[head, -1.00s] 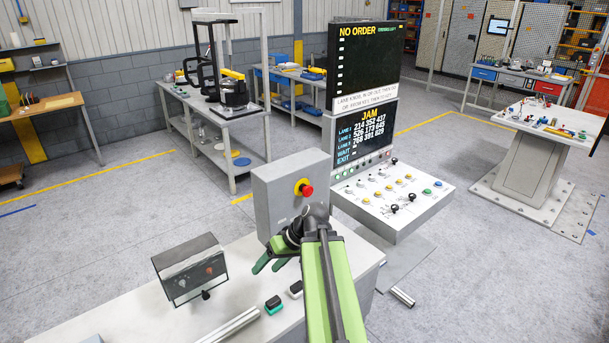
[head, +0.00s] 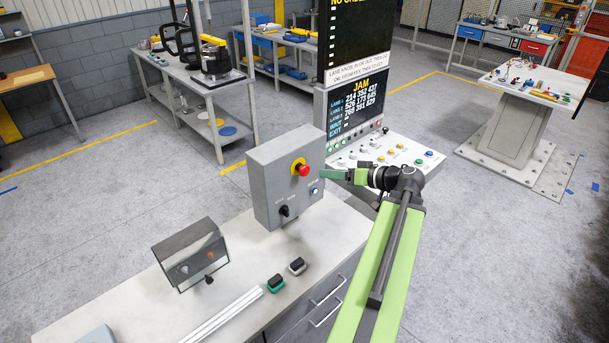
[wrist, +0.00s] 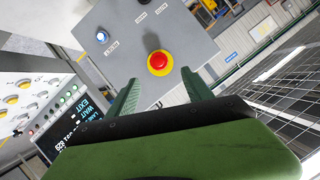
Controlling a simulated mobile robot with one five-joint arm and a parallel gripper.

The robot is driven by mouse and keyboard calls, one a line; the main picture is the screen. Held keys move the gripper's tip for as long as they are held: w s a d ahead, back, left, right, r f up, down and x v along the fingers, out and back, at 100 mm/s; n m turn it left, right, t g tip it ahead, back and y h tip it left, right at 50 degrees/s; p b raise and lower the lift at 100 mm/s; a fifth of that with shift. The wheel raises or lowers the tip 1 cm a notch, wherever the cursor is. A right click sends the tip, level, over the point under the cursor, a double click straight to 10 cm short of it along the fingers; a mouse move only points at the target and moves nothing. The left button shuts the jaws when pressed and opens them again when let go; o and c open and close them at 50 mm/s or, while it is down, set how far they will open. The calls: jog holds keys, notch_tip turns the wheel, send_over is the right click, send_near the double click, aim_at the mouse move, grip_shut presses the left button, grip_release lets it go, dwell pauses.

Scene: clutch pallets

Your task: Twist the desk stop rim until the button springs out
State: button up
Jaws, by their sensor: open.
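The desk stop is a red button (head: 304,170) on a yellow rim (head: 297,164), set in the front face of a grey box (head: 262,180) on the desk. In the wrist view the red button (wrist: 159,61) lies ahead, framed between the two green fingers, with the yellow rim (wrist: 159,72) around it. My gripper (head: 324,175) is open and empty, just right of the button in the head view. The fingers (wrist: 160,90) look short of the button and apart from it. Whether the button is pressed in cannot be told.
The box also carries a black knob (head: 284,211) and a lit blue-white button (head: 314,191). A sloped metal panel (head: 190,255) and two small blocks, one green-black (head: 275,284), one white-black (head: 297,266), are on the desk. A console with a JAM screen (head: 356,105) stands behind.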

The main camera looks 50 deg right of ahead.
aim_at(306, 171)
jog(key=b+x, duration=0.3)
jog(key=x, duration=0.8)
jog(key=shift+w+d+f, duration=0.15)
jog(key=shift+w+f, duration=0.05)
jog(key=shift+w, duration=0.05)
jog(key=shift+w+b, duration=0.3)
jog(key=shift+w, duration=0.15)
